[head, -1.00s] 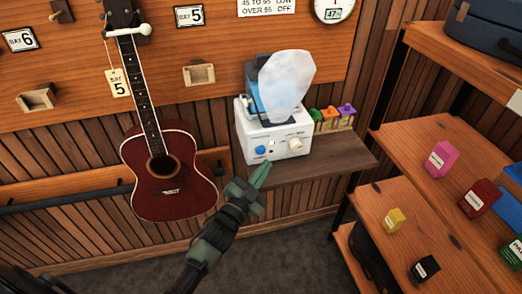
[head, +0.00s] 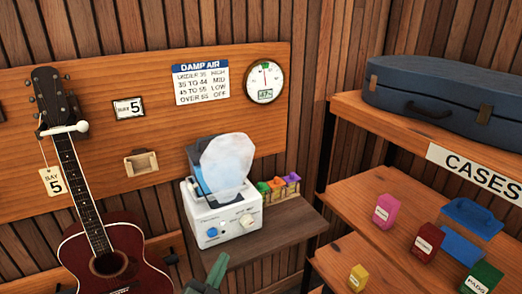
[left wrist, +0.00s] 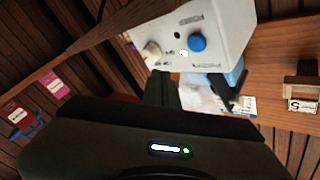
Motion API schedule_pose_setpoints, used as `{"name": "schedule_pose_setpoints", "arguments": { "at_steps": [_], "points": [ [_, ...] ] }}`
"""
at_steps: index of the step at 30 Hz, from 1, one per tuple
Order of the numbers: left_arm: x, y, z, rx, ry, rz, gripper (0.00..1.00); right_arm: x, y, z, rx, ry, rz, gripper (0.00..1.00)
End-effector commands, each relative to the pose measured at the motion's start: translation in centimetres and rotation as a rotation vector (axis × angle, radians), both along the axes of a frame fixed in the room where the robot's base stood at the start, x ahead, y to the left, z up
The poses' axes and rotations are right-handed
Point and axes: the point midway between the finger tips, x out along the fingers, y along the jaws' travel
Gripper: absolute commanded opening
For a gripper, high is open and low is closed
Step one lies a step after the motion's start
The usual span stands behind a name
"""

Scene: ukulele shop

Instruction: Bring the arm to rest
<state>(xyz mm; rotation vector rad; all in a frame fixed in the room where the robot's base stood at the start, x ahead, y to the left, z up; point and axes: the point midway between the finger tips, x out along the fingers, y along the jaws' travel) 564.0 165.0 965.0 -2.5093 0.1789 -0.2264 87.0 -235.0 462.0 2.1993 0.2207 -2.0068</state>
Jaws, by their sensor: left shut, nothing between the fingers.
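My left gripper (head: 207,274) shows at the bottom edge of the head view, its green fingers together and empty, in front of the small shelf. A white humidifier (head: 222,217) with a blue knob and a pale knob stands on that shelf, with a whitish plume above it. In the left wrist view the humidifier (left wrist: 205,40) shows at the top, upside down, beyond the dark gripper body, and apart from it as far as I can tell. My right gripper is in neither view.
A red ukulele (head: 112,262) hangs on the wall board at the left. The small shelf (head: 262,240) also holds a rack of coloured pegs (head: 279,187). At the right, the shelving (head: 345,205) holds several small boxes and a blue case (head: 440,100).

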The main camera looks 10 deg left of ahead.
Motion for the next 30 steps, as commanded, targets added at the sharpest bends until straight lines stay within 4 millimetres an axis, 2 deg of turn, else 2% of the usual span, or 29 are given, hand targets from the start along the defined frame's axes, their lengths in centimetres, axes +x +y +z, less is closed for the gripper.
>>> {"name": "schedule_pose_setpoints", "arguments": {
  "at_steps": [5, 8, 12, 15, 21, 30],
  "points": [
    [-1.8, 2.2, -2.2, -0.063, 0.211, 0.091, 0.00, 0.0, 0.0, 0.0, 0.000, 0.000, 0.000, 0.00],
    [-4.3, 3.6, -4.2, -0.124, 0.401, 0.161, 0.00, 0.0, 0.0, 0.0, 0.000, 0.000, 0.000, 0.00],
    [-9.6, 4.7, -6.7, -0.207, 0.686, 0.251, 0.00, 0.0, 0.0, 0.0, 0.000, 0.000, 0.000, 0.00],
    [-13.5, 4.8, -7.8, -0.248, 0.854, 0.293, 0.00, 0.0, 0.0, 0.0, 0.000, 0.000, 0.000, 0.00],
    [-19.6, 4.6, -8.5, -0.289, 1.084, 0.344, 0.00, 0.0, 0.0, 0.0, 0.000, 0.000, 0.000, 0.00],
    [-27.1, 4.1, -8.1, -0.309, 1.335, 0.391, 0.00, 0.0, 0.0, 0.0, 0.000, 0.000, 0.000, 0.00]
  ]
}}
